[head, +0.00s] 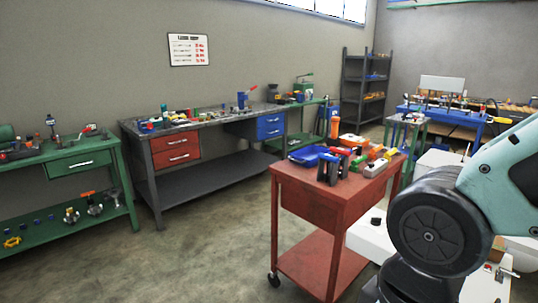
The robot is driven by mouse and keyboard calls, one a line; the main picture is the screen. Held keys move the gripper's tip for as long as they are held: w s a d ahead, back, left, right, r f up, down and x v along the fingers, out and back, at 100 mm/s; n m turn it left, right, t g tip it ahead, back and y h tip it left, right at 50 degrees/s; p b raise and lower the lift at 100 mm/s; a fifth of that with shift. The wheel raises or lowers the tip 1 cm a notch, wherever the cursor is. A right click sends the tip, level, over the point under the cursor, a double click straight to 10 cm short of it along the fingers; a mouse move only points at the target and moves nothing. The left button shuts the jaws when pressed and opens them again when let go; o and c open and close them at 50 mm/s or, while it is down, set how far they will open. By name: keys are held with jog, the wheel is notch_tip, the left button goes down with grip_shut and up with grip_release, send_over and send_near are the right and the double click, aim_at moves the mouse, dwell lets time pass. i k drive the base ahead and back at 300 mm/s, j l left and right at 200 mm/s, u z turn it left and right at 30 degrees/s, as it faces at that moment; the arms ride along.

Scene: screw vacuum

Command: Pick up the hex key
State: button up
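I cannot make out a hex key for certain in the head view; the tools are small and crowded. The red cart (334,195) in the middle carries several tools on its top. Among them are a blue tray (306,157), dark upright tools with blue parts (328,167), an orange item (353,141) and a grey-and-green item (377,166). My gripper is not in view. Only a pale and dark part of my arm shows at the right, in front of the area beside the cart.
A grey workbench (200,178) with red and blue drawers stands along the wall. A green bench (75,167) is at the left, a dark shelf unit (346,90) at the back. A blue table (440,113) holds items at the back right. The concrete floor left of the cart is clear.

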aim_at(328, 157)
jog(key=i+j+u, duration=0.1)
jog(key=i+u, duration=0.4)
jog(key=i, duration=0.3)
jog(key=i+j+z, duration=0.25)
jog(key=i+z, duration=0.2)
jog(key=i+j+z, duration=0.4)
